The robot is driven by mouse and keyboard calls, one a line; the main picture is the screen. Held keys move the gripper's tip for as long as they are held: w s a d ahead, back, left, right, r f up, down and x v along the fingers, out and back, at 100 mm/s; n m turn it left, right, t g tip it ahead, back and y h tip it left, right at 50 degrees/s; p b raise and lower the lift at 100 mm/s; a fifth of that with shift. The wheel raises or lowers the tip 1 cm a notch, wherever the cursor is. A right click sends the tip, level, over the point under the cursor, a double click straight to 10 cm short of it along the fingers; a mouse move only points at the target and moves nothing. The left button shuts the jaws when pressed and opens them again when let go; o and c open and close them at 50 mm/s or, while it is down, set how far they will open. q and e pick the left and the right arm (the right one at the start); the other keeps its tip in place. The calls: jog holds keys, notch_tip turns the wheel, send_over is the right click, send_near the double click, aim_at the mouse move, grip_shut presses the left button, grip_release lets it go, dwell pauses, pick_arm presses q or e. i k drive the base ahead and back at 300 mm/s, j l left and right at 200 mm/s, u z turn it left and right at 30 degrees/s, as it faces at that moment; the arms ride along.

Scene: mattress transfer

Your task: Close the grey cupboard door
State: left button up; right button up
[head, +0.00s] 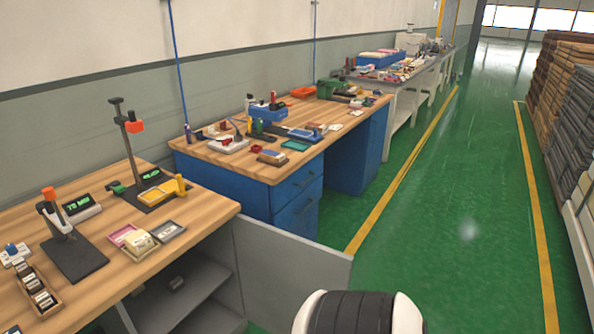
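The grey cupboard door (290,268) stands open at the right end of the near workbench. It sticks out to the right from the cupboard's edge, toward the aisle. Inside the open cupboard, a grey shelf (182,300) shows with a small dark item on it. A white and black rounded part of my own body is at the bottom centre, just in front of the door's lower right side. No gripper fingers show in the head view.
The near wooden bench top (95,262) holds stands, trays and small tools. A blue bench (235,190) stands beyond the door. The green floor aisle (450,220) between yellow lines is clear. Stacked brown and grey goods (565,95) line the right side.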

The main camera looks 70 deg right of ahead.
aim_at(280, 269)
jog(key=k+l, duration=0.15)
jog(key=l, duration=0.45)
jog(key=k+l+u, duration=0.15)
jog(key=l, duration=0.45)
jog(key=k+l, duration=0.1)
jog(key=l, duration=0.45)
jog(key=k+l+u, duration=0.1)
jog(key=l, duration=0.5)
jog(key=k+l, duration=0.25)
jog(key=l, duration=0.3)
jog(key=k+l+u, duration=0.15)
jog(key=l, duration=0.4)
jog(key=k+l, duration=0.25)
jog(key=l, duration=0.3)
jog(key=k+l+u, duration=0.1)
jog(key=l, duration=0.45)
jog(key=k, duration=0.1)
